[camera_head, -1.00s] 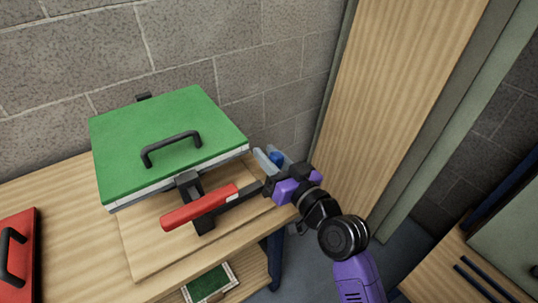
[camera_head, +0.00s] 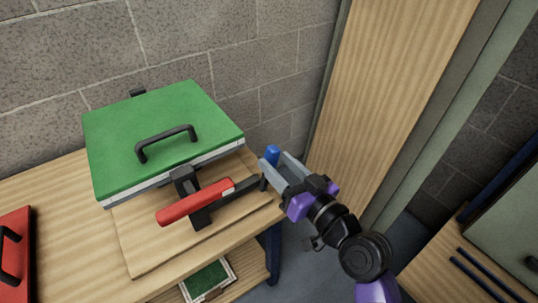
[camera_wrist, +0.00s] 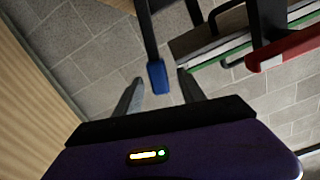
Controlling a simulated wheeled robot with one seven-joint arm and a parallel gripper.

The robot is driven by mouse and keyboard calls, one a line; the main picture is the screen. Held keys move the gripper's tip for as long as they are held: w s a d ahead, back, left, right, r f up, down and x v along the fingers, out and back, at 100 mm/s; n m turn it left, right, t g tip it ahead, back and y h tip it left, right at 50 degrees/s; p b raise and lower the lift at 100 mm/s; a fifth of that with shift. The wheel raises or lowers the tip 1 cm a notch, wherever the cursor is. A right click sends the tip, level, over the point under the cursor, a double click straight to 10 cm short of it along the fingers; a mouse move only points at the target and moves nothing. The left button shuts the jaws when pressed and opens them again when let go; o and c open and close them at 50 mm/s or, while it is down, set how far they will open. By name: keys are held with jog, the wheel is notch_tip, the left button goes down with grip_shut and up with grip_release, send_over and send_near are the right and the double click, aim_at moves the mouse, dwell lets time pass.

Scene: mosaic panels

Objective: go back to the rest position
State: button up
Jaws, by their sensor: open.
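My gripper (camera_head: 275,164) is open and empty at the right end of the wooden bench. A blue tip (camera_head: 272,153) shows at its fingertips in the head view. In the wrist view this blue tip (camera_wrist: 157,76) ends a dark bar and appears between the two spread fingers (camera_wrist: 160,90). I cannot tell whether they touch it. The red-handled clamp (camera_head: 195,203) lies just left of my gripper; its red handle also shows in the wrist view (camera_wrist: 290,50). My forearm reaches in from the lower right.
A green panel (camera_head: 160,125) with a black handle lies on the bench (camera_head: 150,260) behind the clamp. A red panel (camera_head: 15,255) is at the left edge. A block wall (camera_head: 190,50) stands behind. A wooden door-like board (camera_head: 385,90) rises at right. Another bench (camera_head: 480,270) is lower right.

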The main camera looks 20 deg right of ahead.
jog(key=shift+v, duration=1)
jog(key=s+d+f+m+g+h+p, duration=0.1)
jog(key=s+d+f+h+p, duration=0.15)
jog(key=s, duration=0.65)
jog(key=s+d+f+m+h+p, duration=0.1)
jog(key=s+f+h+p, duration=0.15)
jog(key=s, duration=0.55)
jog(key=s+r+p, duration=0.2)
jog(key=s+r, duration=0.2)
jog(key=s, duration=0.5)
jog(key=s+r+n+g+p, duration=0.1)
jog(key=s+r+p, duration=0.2)
jog(key=s, duration=0.6)
jog(key=shift+s+d+r+h, duration=0.35)
jog(key=shift+d+r, duration=0.15)
jog(key=shift+r, duration=0.2)
jog(key=shift+c, duration=0.4)
